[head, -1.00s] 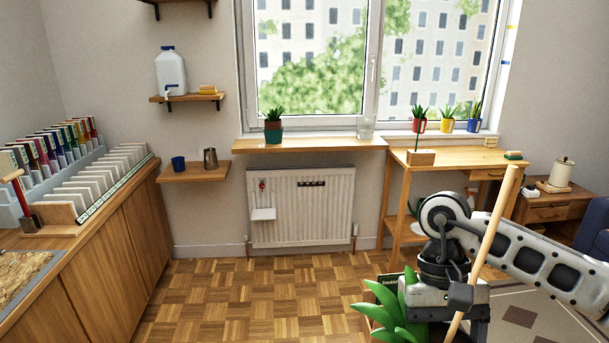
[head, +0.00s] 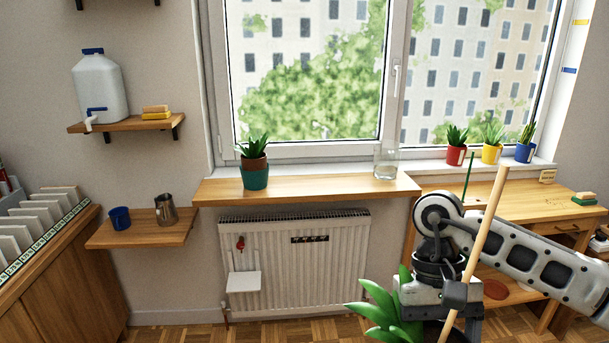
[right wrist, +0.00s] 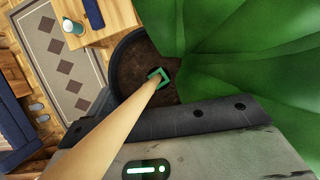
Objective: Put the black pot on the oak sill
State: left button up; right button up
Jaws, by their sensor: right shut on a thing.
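The black pot (right wrist: 122,85) shows in the right wrist view as a dark rim around brown soil, with big green leaves and a pale wooden stake. In the head view its leaves (head: 385,312) and stake (head: 480,245) show at the bottom right; the pot itself is mostly hidden behind my gripper and the frame edge. My right gripper (head: 440,315) is shut on the pot. The oak sill (head: 310,190) runs under the window, farther off and to the left of the gripper. My left gripper is out of view.
On the sill stand a teal pot with a plant (head: 254,172) at the left and a glass jar (head: 387,162) at the right end. The sill between them is clear. A radiator (head: 330,260) is below. A wooden desk (head: 490,205) adjoins at the right.

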aim_at(316, 181)
jog(key=i, duration=2.25)
jog(key=u, duration=0.55)
